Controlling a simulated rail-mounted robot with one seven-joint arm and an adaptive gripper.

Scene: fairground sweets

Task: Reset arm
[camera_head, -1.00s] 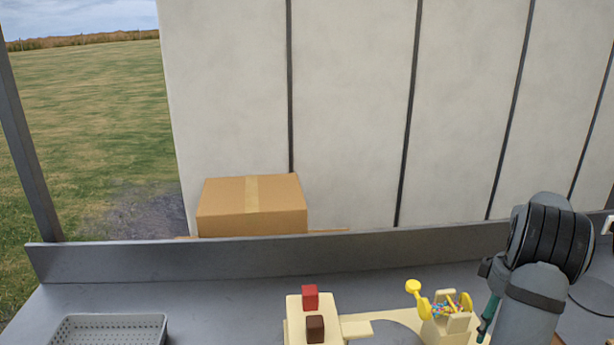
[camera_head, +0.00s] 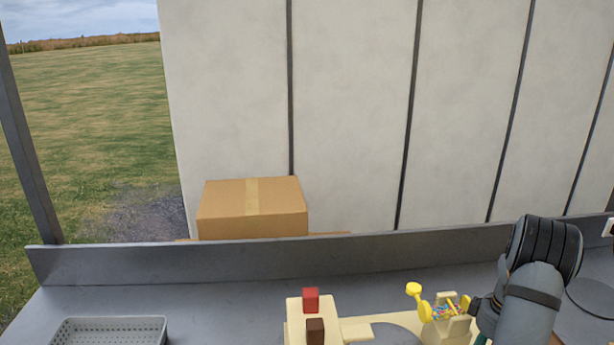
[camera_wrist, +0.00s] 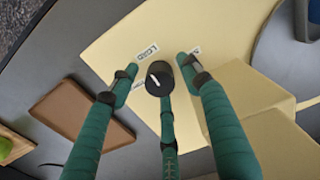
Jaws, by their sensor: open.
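My gripper (camera_wrist: 157,80) shows in the wrist view with its green fingers spread apart and nothing held between them. It hangs over a cream board (camera_wrist: 225,30) with small printed labels, one reading "LOAD". In the head view my arm is at the lower right, and the gripper itself is mostly cut off by the bottom edge. A cream holder (camera_head: 447,330) with colourful sweets and a yellow scoop (camera_head: 416,297) stands just left of the arm. A red block (camera_head: 311,299) and a brown block (camera_head: 316,330) sit on a cream stand (camera_head: 294,318).
A grey perforated basket (camera_head: 108,330) sits at the lower left. A cardboard box (camera_head: 252,210) stands behind the counter's raised back edge (camera_head: 150,262). A brown tray (camera_wrist: 75,108) and a green item (camera_wrist: 5,149) lie left in the wrist view. The counter between basket and stand is clear.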

